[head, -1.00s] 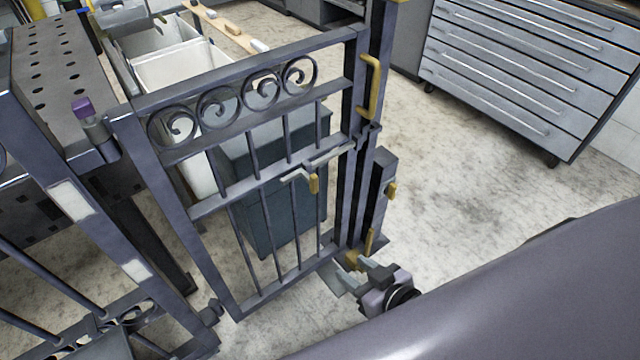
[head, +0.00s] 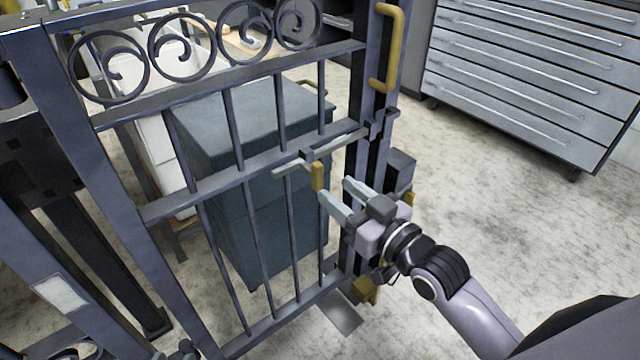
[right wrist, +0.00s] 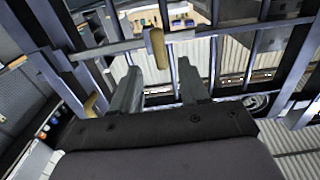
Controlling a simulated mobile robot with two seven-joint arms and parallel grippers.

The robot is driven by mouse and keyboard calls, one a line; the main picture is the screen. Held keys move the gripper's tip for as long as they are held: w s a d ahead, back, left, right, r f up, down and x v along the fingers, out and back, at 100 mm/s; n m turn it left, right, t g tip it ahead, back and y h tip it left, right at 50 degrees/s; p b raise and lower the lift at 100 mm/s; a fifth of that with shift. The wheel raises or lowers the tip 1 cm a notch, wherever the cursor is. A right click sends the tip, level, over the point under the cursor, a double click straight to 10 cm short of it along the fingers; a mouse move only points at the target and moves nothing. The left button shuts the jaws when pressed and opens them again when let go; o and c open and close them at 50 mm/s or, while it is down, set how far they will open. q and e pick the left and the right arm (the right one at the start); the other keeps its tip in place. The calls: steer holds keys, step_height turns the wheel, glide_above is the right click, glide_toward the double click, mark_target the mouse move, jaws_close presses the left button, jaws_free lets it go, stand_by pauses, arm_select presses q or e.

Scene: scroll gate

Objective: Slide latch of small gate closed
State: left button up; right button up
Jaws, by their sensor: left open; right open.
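The small dark gate (head: 178,201), with a row of scrolls, stands beside a dark post. Its latch is a light sliding bar (head: 340,143) on the middle rail with a hanging yellow handle (head: 317,176). The bar's right end lies close to the bracket (head: 381,123) on the post; I cannot tell whether it enters it. My right gripper (head: 337,189) is open and empty, just below and right of the handle. In the right wrist view, the yellow handle (right wrist: 158,48) appears between and beyond the open fingertips (right wrist: 159,67). My left gripper is not in view.
A fixed yellow pull handle (head: 387,50) stands high on the post. Behind the gate are a dark blue-grey cabinet (head: 240,125) and pale bins. A grey drawer chest (head: 530,70) stands at the back right. The floor (head: 480,190) right of the post is clear.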

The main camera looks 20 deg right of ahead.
mark_target(321, 176)
steer(key=shift+b+x, duration=0.85)
steer(key=shift+x, duration=2.7)
steer(key=shift+c, duration=0.3)
jaws_close()
